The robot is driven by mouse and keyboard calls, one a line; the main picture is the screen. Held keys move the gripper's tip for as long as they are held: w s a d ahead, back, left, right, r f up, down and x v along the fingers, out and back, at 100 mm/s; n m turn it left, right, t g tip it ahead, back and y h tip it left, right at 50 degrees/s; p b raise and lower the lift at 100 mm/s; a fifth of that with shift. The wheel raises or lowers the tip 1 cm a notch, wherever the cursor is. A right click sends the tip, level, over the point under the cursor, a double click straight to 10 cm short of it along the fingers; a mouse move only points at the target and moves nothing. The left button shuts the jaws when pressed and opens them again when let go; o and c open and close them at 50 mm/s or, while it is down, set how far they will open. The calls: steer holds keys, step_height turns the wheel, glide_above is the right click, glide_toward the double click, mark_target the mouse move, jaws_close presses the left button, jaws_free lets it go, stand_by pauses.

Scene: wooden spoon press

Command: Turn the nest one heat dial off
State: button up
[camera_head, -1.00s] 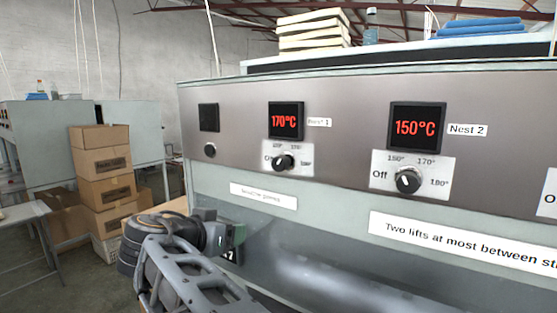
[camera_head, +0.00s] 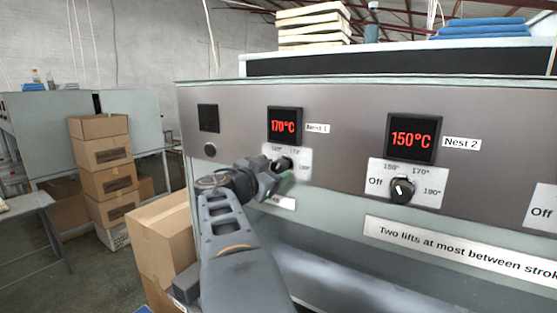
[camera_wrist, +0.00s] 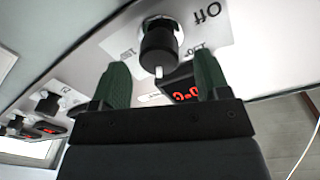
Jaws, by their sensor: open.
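The nest one dial is a small black knob (camera_head: 284,163) on a white scale plate, under a black display (camera_head: 285,125) with red 170°C. In the wrist view the dial (camera_wrist: 157,46) is upside down, with a white pointer mark on the display side; Off is on the plate at upper right. My gripper (camera_head: 273,180) is just in front of the plate and hides part of it in the head view. In the wrist view my gripper's green fingers (camera_wrist: 160,76) are open, pointing at the dial, which lies ahead between them. I cannot see contact.
The nest two dial (camera_head: 402,190) and its 150°C display (camera_head: 412,138) are to the right. A black knob (camera_head: 210,150) is to the left. Cardboard boxes (camera_head: 102,153) stand at far left, and another box (camera_head: 165,245) stands by the press.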

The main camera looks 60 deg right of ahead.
mark_target(276, 169)
steer(key=shift+d+p, duration=0.45)
steer(key=shift+d, duration=1.05)
steer(key=shift+f, duration=0.1)
steer(key=c, duration=0.9)
